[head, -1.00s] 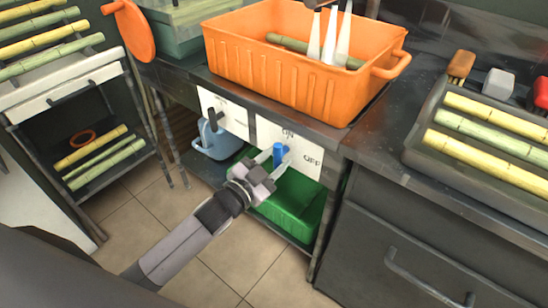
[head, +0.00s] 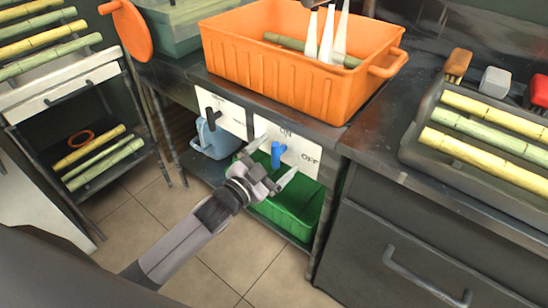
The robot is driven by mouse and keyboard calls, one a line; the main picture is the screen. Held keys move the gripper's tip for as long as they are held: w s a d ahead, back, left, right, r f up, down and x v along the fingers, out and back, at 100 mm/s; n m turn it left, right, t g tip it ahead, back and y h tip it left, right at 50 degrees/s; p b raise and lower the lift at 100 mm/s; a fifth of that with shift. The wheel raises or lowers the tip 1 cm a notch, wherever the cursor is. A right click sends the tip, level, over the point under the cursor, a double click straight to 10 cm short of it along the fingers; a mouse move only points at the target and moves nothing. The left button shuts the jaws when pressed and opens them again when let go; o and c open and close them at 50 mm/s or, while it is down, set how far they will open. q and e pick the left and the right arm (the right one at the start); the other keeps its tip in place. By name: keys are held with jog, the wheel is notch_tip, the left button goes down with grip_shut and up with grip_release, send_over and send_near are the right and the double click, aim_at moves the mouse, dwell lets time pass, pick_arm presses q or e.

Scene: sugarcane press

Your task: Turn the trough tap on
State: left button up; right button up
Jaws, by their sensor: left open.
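A blue tap handle (head: 276,155) is on a white plate (head: 303,168) under the counter's front edge. The plate reads ON at its top and OFF at its right. The handle stands roughly upright; I cannot tell which mark it is set to. My left gripper (head: 277,157) is open in front of the plate, one pale finger at the handle's upper left and the other at its lower right. I cannot tell whether either touches it. A second, dark tap handle (head: 211,117) is on another white plate (head: 232,117) to the left. My right gripper is not in view.
An orange trough (head: 270,77) stands on the counter above, with a cane and white tapering shapes in it. A green crate (head: 290,215) and a blue jug (head: 215,140) sit below the plates. A grey tray (head: 475,165) of canes is at right.

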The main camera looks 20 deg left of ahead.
pick_arm(q)
jog(key=p+v, duration=0.1)
jog(key=v, duration=0.6)
jog(key=shift+s, duration=0.1)
